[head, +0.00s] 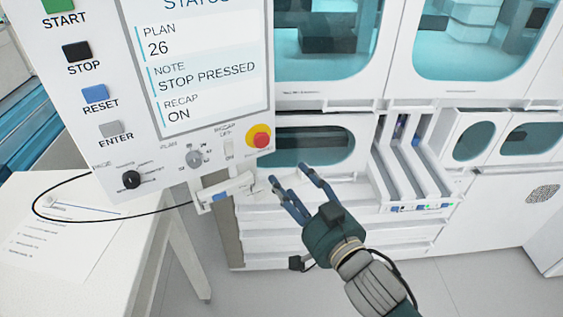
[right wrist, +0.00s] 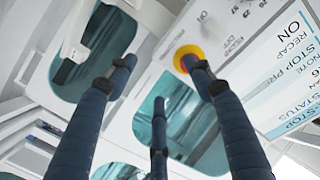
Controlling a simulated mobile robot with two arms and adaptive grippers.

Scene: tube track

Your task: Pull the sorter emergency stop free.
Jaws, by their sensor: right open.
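The emergency stop is a red button on a yellow ring (head: 260,136) at the lower right of the white control panel (head: 133,99). The panel's screen (head: 202,72) reads STOP PRESSED. My right gripper (head: 292,185) is open and empty, below and to the right of the stop, with its blue fingers pointing up and left. In the right wrist view the stop (right wrist: 187,58) shows beyond the fingers, partly covered by the right finger; I cannot tell whether they touch. My left gripper is not in view.
The panel carries START, STOP, RESET and ENTER buttons at left and knobs (head: 194,157) below the screen. A small tray with a blue part (head: 221,196) juts out under the panel. White cabinets with teal windows (head: 475,48) stand behind. A white table (head: 135,215) is at left.

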